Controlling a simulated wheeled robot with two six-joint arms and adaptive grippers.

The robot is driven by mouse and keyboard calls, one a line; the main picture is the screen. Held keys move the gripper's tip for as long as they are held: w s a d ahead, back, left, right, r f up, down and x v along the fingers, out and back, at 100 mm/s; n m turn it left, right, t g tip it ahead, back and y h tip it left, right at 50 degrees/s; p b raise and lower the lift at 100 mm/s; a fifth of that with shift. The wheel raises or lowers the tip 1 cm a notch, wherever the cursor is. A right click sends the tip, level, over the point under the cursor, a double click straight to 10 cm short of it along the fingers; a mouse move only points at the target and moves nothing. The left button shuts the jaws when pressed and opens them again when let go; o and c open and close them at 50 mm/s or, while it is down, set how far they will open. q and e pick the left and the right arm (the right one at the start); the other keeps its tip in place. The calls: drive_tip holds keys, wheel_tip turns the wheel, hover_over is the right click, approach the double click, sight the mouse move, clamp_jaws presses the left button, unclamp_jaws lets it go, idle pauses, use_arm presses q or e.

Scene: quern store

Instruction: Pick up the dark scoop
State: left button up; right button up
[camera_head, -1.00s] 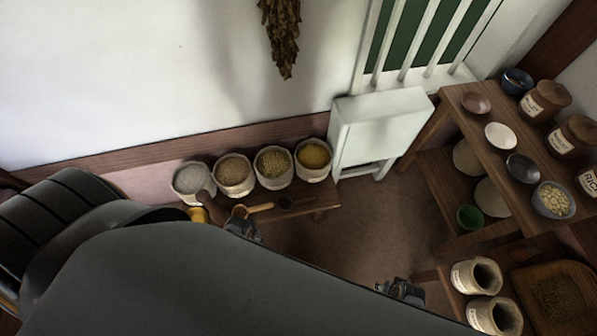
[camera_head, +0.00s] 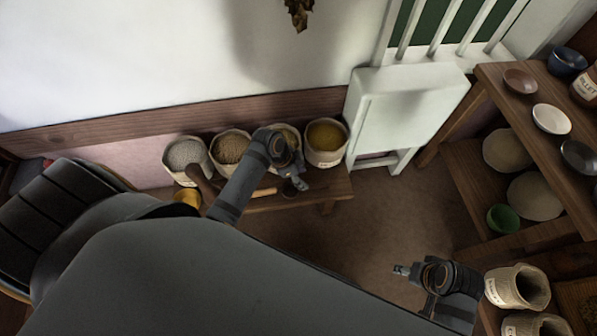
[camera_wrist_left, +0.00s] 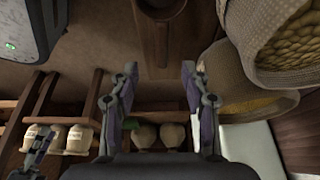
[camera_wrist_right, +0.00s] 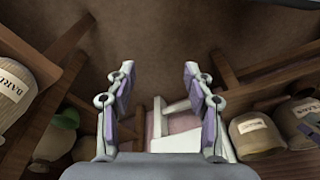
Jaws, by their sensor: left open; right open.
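The dark scoop (camera_head: 287,192) lies on the low wooden bench in front of the grain sacks, mostly hidden by my left gripper in the head view. In the left wrist view a dark rounded bowl (camera_wrist_left: 160,6), apparently this scoop, shows at the top edge, with a brown strip below it that may be its handle. My left gripper (camera_head: 298,184) is open and above the bench close to the scoop; its open fingers (camera_wrist_left: 160,72) are empty. My right gripper (camera_head: 414,282) is open and empty over the floor, far from the scoop.
Several grain sacks (camera_head: 326,141) stand along the bench (camera_head: 325,190). Shelves (camera_head: 515,105) with bowls and jars fill the right side.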

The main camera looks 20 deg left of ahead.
sight(312, 186)
use_arm(q)
drive_tip(key=b+x, duration=0.2)
drive_tip(key=x, duration=0.3)
drive_tip(key=shift+f, duration=0.2)
drive_tip(key=shift+w+d+f+b, duration=0.1)
drive_tip(key=shift+w+f+b, duration=0.05)
drive_tip(key=shift+f+b, duration=0.25)
drive_tip(key=b+x, duration=0.2)
drive_tip(key=x, duration=0.2)
drive_tip(key=shift+w+f+b, duration=0.15)
drive_tip(key=shift+b, duration=0.25)
use_arm(e)
wheel_tip(312, 186, down, 6)
drive_tip(key=w+a+t+y, duration=0.1)
drive_tip(key=a+t, duration=0.1)
drive_tip(key=t, duration=0.1)
drive_tip(key=shift+w, duration=0.25)
use_arm(q)
clamp_jaws()
